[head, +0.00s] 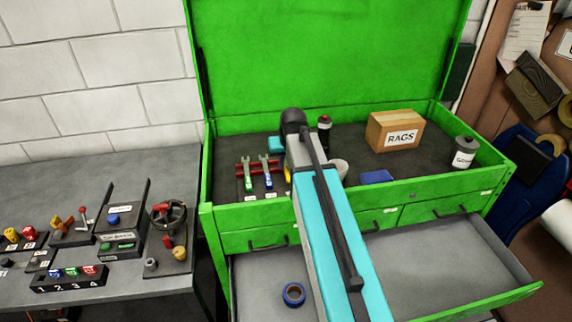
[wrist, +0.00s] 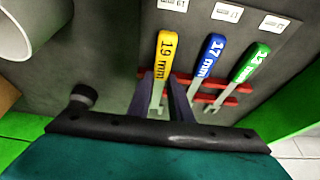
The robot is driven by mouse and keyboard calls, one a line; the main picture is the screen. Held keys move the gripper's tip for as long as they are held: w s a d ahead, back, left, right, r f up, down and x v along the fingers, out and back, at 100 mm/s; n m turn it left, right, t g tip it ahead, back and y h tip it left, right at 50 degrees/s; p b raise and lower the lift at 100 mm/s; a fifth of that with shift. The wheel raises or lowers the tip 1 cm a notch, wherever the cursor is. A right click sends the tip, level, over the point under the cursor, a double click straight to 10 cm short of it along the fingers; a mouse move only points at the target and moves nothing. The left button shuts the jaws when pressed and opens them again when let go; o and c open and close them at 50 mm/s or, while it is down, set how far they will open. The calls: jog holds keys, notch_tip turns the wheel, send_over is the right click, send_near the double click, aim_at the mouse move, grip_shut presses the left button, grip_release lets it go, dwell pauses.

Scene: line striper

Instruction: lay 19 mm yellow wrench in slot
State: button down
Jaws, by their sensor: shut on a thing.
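The yellow 19 mm wrench (wrist: 166,55) is between the fingers of my gripper (wrist: 162,88), which is shut on it. Its yellow handle points toward the label marked 19 (wrist: 172,4) in the wrist view. The wrench lies over the left end of the red slotted rack (wrist: 228,87); I cannot tell whether it is seated or held just above. The blue 17 mm wrench (wrist: 208,58) and a green wrench (wrist: 250,62) rest in the rack to its right. In the head view, a sliver of yellow (head: 288,174) shows beside my arm, which hides my gripper.
The rack stands inside the green tool chest (head: 330,195). A white cylinder (wrist: 28,28) is left of my gripper. A RAGS box (head: 395,132) and a blue block (head: 377,177) are farther right. An open drawer (head: 440,255) holds a blue tape roll (head: 294,294).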

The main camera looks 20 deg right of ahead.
jog(key=shift+r, duration=0.1)
jog(key=c, duration=1.2)
grip_release()
jog(key=shift+r, duration=0.1)
jog(key=shift+p+v, duration=2.1)
jog(key=shift+v, duration=1.3)
